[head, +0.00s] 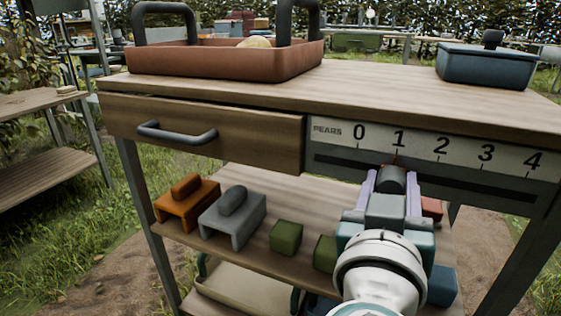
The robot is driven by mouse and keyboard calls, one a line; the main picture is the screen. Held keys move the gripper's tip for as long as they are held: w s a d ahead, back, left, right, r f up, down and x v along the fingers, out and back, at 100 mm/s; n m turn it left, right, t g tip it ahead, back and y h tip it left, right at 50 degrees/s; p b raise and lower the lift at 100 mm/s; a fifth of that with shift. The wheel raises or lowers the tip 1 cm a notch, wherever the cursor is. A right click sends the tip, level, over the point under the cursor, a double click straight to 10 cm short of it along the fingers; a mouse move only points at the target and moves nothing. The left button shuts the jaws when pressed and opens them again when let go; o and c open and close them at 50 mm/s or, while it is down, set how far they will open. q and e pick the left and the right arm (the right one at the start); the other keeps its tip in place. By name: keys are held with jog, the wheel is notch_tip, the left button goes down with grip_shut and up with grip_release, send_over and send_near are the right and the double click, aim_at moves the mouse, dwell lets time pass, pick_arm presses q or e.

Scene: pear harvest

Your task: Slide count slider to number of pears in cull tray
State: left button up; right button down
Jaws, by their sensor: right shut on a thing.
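The count scale (440,147) labelled PEARS, with numbers 0 to 4, is on the bench front, right of the drawer. My right gripper (392,182) is shut on the dark slider knob (392,178), which sits just below the 1 mark. A terracotta tray (222,62) with dark handles, probably the cull tray, stands on the bench top at left. One pale yellow pear (257,43) shows over its rim; the rest of its floor is hidden by the front wall. My left gripper is out of view.
A blue lidded box (487,66) stands at the bench top's right. The shelf below holds an orange block (187,203), a grey block (232,217) and green cubes (286,237). The bench top's middle is clear.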

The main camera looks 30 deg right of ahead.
jog(key=shift+c, duration=2)
grip_release()
jog(key=v, duration=1)
